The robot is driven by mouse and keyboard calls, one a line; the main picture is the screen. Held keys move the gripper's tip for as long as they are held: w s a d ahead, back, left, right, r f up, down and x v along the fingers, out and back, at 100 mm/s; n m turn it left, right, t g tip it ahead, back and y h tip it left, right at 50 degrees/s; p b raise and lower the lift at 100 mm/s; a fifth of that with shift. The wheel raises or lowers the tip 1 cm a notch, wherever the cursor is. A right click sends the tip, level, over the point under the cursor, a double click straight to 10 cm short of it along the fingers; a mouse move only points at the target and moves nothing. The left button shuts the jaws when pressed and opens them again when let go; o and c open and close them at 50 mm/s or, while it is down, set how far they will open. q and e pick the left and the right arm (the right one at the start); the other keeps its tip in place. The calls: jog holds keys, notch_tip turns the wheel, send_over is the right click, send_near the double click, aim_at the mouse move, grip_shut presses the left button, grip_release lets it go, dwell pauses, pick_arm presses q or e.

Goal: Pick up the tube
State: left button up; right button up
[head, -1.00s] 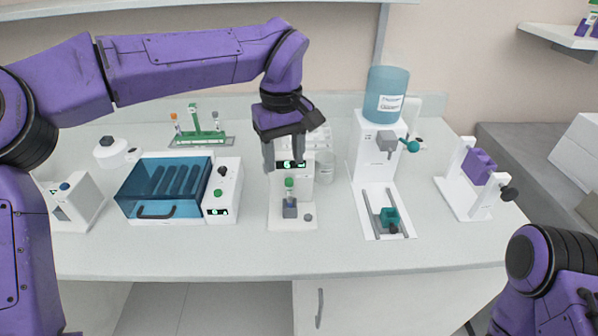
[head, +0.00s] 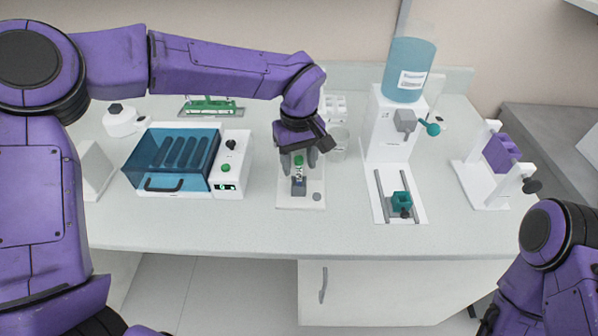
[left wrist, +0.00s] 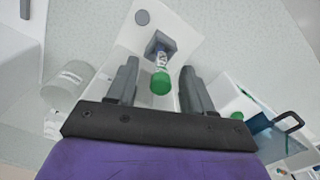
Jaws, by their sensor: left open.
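The tube (head: 299,171) has a green cap and a clear body with a label. It stands in a small grey holder (head: 299,188) on a white device. In the left wrist view the tube (left wrist: 161,73) shows between the two fingers, its green cap nearest the camera. My left gripper (head: 299,161) is open above and around the upper tube, with a gap on each side of the cap; it also shows in the left wrist view (left wrist: 158,85). My right arm shows at the lower right, but its gripper is not visible.
A blue-lidded box (head: 172,162) stands left of the tube's device. A dispenser with a blue tank (head: 408,70) stands to the right, and a clear beaker (head: 338,147) is close by. A white stand with a purple block (head: 500,153) is farther right. The front counter strip is clear.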

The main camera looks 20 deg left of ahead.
pick_arm(q)
jog(key=shift+s, duration=0.15)
jog(key=shift+r, duration=0.1)
jog(key=c, duration=0.3)
grip_shut()
jog(key=shift+r, duration=0.2)
jog(key=shift+w+r, duration=0.2)
jog(key=shift+r, duration=0.95)
jog(key=s+d+r+b, duration=0.3)
jog(key=s+d+r, duration=0.4)
jog(key=s+r, duration=0.3)
jog(key=shift+s+d+r, duration=0.15)
jog(key=shift+s+d, duration=0.25)
jog(key=shift+s, duration=0.55)
